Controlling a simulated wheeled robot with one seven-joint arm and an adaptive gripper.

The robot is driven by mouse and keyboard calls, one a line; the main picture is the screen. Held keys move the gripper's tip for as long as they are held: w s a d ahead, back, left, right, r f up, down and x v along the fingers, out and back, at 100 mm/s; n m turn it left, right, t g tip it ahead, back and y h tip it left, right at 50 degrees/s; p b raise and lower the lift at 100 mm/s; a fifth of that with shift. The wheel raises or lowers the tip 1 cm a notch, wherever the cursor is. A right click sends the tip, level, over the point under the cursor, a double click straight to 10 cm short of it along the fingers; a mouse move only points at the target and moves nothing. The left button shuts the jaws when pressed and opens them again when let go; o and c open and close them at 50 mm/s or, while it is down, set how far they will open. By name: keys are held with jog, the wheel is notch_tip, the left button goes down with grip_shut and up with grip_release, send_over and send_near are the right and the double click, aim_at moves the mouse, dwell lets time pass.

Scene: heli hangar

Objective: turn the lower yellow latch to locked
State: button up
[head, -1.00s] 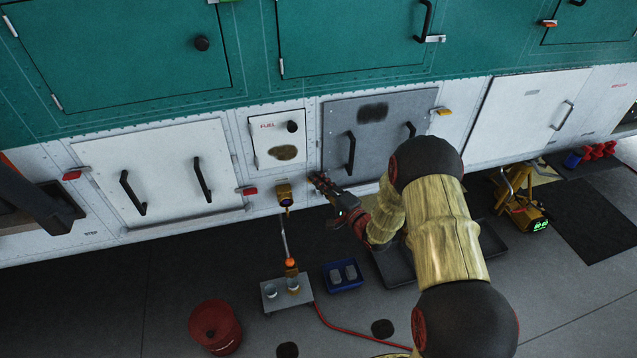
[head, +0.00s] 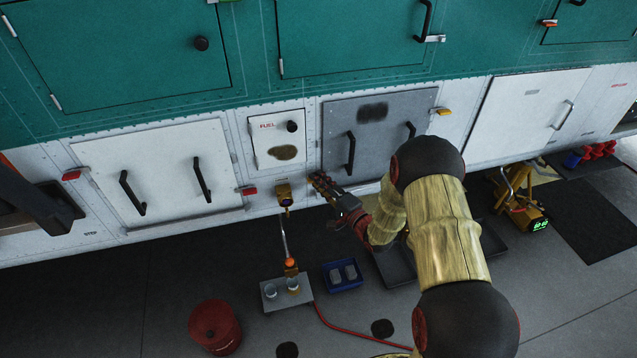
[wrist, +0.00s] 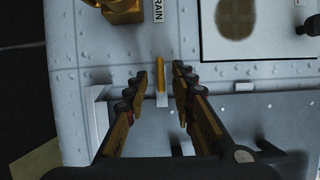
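The lower yellow latch (wrist: 160,76) is a short narrow bar on a pale mount at the edge of the grey panel (wrist: 240,113) in the wrist view. It lies lengthwise between my fingers, pointing away from the panel. My gripper (wrist: 160,72) is open, one finger on each side of the latch, with a visible gap on both sides. In the head view my gripper (head: 318,181) is at the lower left corner of the grey panel (head: 375,105), and the lower latch cannot be made out there. Another yellow latch (head: 441,111) is at the panel's upper right.
A yellow drain fitting (head: 284,194) sits left of my gripper, above a small stand (head: 270,302) with cups. The white fuel door (head: 270,150) is up and left. A blue bin (head: 343,285) and red bucket (head: 215,325) stand on the floor.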

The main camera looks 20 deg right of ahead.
jog(key=v, duration=1.1)
jog(key=shift+s, duration=0.25)
